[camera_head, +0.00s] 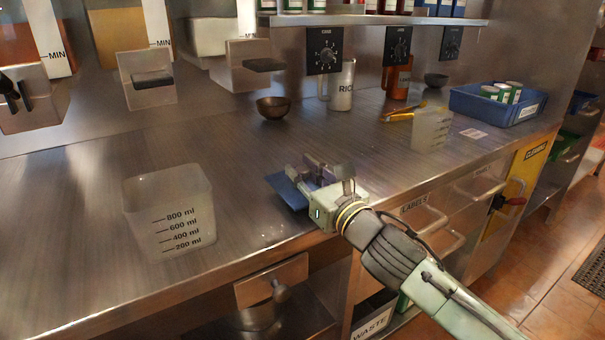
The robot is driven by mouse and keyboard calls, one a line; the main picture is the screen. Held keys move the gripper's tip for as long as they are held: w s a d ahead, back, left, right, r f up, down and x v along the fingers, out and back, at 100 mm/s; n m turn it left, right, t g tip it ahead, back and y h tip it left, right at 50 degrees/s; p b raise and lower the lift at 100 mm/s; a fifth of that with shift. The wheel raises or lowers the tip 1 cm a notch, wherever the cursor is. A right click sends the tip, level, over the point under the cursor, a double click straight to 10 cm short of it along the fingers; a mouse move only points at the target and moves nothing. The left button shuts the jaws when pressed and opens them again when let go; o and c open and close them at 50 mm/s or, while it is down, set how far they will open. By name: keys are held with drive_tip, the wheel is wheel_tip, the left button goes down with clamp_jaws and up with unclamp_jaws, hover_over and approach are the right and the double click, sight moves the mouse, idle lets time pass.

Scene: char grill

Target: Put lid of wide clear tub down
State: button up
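The wide clear tub (170,215) stands upright and open-topped on the left of the steel counter, with volume marks on its front. A flat blue lid (286,193) is at the tips of my gripper (302,173), right of the tub and apart from it. My gripper appears shut on the lid's edge, and the lid looks tilted. The fingers and gripper body hide part of the lid. I cannot tell whether the lid touches the counter.
A smaller clear tub (431,130) stands at the back right, near a blue crate (536,107) of cans. A dark bowl (273,107) and a white jug (341,88) stand along the back. The counter (245,205) is bare between the wide tub and my gripper.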

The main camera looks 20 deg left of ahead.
drive_tip(key=o, duration=0.4)
drive_tip(key=shift+s+a+f, duration=0.1)
drive_tip(key=shift+f, duration=0.65)
drive_tip(key=shift+o, duration=0.2)
drive_tip(key=shift+r+p, duration=0.5)
drive_tip(key=shift+p, duration=0.15)
drive_tip(key=b+v, duration=0.4)
drive_tip(key=v, duration=0.7)
drive_tip(key=shift+s+d+r, duration=0.15)
drive_tip(key=shift+d+r, duration=0.2)
drive_tip(key=shift+d, duration=0.1)
